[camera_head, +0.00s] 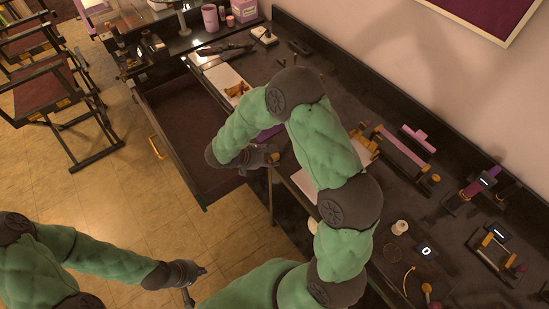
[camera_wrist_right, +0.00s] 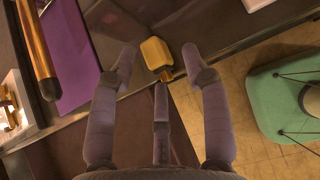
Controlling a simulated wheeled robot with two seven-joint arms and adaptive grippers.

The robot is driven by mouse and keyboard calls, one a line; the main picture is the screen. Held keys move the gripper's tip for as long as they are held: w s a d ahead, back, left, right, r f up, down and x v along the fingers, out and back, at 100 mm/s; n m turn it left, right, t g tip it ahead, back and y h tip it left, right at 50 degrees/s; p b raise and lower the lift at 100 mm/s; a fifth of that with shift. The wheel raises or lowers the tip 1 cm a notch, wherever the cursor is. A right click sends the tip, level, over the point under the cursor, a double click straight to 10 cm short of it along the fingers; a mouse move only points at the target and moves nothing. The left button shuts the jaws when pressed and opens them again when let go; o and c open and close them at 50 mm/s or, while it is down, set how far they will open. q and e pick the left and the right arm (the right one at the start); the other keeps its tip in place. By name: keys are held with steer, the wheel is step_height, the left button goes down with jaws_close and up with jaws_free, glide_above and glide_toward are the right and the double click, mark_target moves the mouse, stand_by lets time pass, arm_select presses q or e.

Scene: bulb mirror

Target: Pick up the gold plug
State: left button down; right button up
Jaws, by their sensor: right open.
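The gold plug (camera_wrist_right: 155,54) is a small yellow block with short metal prongs, lying on the dark table top close to its edge. In the head view the plug (camera_head: 275,157) shows just beyond my right gripper (camera_head: 262,156). In the right wrist view my right gripper (camera_wrist_right: 160,58) is open, with a finger on each side of the plug and a third finger below its prongs. I see no finger closed on it. My left gripper (camera_head: 195,282) is empty over the floor at the lower left, its fingers apart.
A purple sheet (camera_wrist_right: 75,55) and a gold-and-dark rod (camera_wrist_right: 38,50) lie left of the plug. An open drawer (camera_head: 185,125) juts out below the table. Several tools and stands crowd the table's right part (camera_head: 440,215).

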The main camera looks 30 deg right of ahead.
jaws_close()
steer(key=shift+r, duration=0.15)
steer(key=shift+r+p, duration=0.3)
steer(key=shift+r, duration=0.3)
steer(key=w+a+f+p+v, duration=0.1)
steer(key=p+v, duration=0.3)
steer(key=v, duration=1.4)
steer(key=w+d+r+n+t+y+b, duration=0.2)
steer(key=w+n+t+y, duration=0.4)
steer(key=n, duration=0.7)
step_height(320, 180, up, 3)
steer(key=shift+w+d+f+n+t+b, duration=0.15)
steer(key=shift+w+d+n+t+b, duration=0.25)
steer(key=shift+d+t, duration=0.55)
